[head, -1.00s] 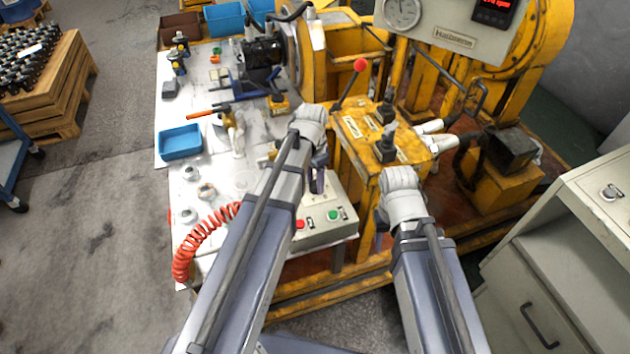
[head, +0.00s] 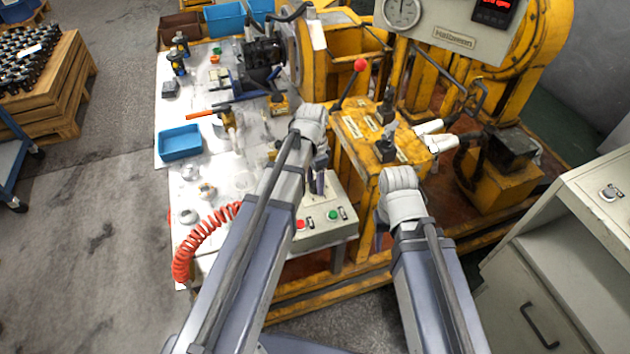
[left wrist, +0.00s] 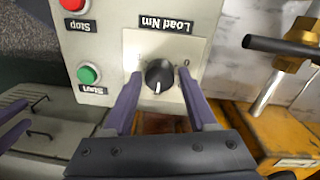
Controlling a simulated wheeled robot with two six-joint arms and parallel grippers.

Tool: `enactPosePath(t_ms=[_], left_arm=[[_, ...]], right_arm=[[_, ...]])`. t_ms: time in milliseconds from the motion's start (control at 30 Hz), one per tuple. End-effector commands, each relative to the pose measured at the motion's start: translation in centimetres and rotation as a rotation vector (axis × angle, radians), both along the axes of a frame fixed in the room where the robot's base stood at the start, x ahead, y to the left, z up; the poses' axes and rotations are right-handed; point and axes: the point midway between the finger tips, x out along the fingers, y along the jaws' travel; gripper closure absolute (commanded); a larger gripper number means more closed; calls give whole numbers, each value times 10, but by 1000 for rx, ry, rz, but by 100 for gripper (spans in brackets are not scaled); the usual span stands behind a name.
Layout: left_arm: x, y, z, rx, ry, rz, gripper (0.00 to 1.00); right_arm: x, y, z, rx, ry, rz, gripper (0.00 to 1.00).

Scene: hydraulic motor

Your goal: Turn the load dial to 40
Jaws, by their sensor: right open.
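The black load dial (left wrist: 159,76) sits on a pale plate marked "Load Nm" on the control box, upside down in the left wrist view. Its white pointer line faces the bottom of that view, towards my gripper. A "0" shows to the right of the dial; other scale marks are hidden or too small to read. My left gripper (left wrist: 160,103) is open, one purple finger on each side of the dial, with gaps visible. In the head view my left gripper (head: 318,181) hides the dial. My right gripper (head: 380,232) is open and mostly hidden by its arm, right of the box.
The control box (head: 322,240) carries a red Stop button (left wrist: 74,4) and a green Start button (left wrist: 88,74) beside the dial. The yellow test rig (head: 350,150) with a red-knobbed lever (head: 360,65) stands behind. A coiled red hose (head: 190,245) lies at the left.

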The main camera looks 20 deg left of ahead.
Motion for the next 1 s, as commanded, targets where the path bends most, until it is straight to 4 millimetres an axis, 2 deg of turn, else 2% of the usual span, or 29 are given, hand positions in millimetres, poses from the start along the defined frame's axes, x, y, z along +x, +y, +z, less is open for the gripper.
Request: enactPosePath(t_ms=[33, 133, 567, 767, 1000], left_arm=[[0, 0, 0, 0, 0, 0, 35], [0, 0, 0, 0, 0, 0, 24], [0, 0, 7, 0, 0, 1, 24], [1, 1, 27, 0, 0, 1, 24], [2, 2, 60, 0, 0, 0, 24]], right_arm=[[0, 0, 0, 0, 0, 0, 52], [0, 0, 0, 0, 0, 0, 52], [0, 0, 7, 0, 0, 0, 52], [0, 0, 27, 0, 0, 0, 52], [0, 0, 60, 0, 0, 0, 52]])
